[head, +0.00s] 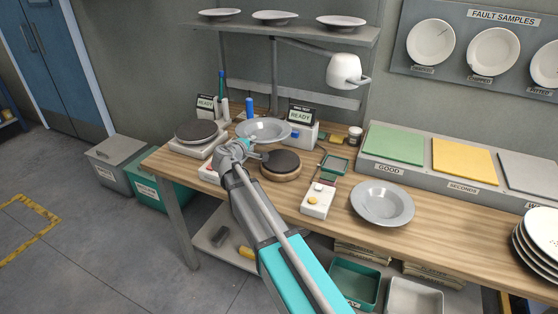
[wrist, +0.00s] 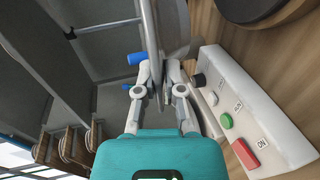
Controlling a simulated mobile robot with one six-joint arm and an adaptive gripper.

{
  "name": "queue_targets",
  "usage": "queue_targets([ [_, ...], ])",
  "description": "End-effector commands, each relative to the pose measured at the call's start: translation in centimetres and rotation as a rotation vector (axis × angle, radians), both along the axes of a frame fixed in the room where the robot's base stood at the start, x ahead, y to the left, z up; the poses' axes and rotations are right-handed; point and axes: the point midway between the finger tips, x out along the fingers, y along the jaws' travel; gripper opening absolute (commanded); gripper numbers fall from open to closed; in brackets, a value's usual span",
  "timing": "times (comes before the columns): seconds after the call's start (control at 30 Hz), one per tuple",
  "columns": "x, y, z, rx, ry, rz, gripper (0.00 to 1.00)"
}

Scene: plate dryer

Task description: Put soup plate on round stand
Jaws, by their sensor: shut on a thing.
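A grey soup plate (head: 264,129) is held up over the back left of the bench in the head view. My gripper (head: 246,146) is shut on its near rim. In the wrist view, the fingers (wrist: 162,95) pinch the plate (wrist: 151,35), which shows nearly edge-on. A round stand (head: 281,164) with a dark top and wooden base sits on the bench, in front and to the right of the held plate. Another dark round top (head: 197,131) sits on a white unit at the left. A second grey soup plate (head: 382,204) lies on the bench at the right.
A white button box (head: 318,200) stands in front of the stand; another button box (wrist: 255,115) is near my gripper. Ready displays (head: 301,116) stand behind. Sorting pads (head: 394,144) and stacked white plates (head: 538,240) are at the right. A lamp (head: 345,71) hangs above.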

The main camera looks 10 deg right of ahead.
Motion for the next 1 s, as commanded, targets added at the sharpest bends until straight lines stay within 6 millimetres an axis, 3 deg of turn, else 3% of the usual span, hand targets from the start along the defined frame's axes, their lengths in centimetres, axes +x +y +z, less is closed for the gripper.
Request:
queue_targets([
  [0.17, -0.3, 0.0, 0.2, -0.003, -0.002, -0.001, 0.0],
  [0.37, -2.3, 0.0, 0.8, -0.005, -0.007, -0.014, 0.0],
  [0.8, -11.9, -0.3, 3.8, -0.025, -0.044, -0.084, 0.0],
  [1.0, -15.4, -0.6, 4.8, -0.031, -0.063, -0.112, 0.0],
])
